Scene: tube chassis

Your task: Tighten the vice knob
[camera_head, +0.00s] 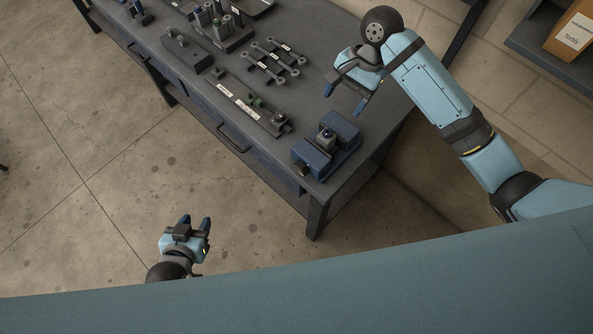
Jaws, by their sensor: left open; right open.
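A blue vice (341,133) sits near the right front corner of the dark workbench (270,178). Its small knob (303,170) appears on the lower left end of the vice, partly dark and hard to make out. A small dark grey block (325,139) shows between the vice's jaws. My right gripper (345,101) is open and empty, above the bench just behind the vice, apart from it, with its blue-tipped fingers pointing down and left. My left gripper (196,222) is low at the bottom left, away from the bench over the floor, open and empty.
A long dark fixture (237,100) with labels lies left of the vice. Several linked metal parts (272,62) and tool holders (224,33) stand further back. A cardboard box (575,35) is on a shelf at the upper right. Floor in front of the bench is clear.

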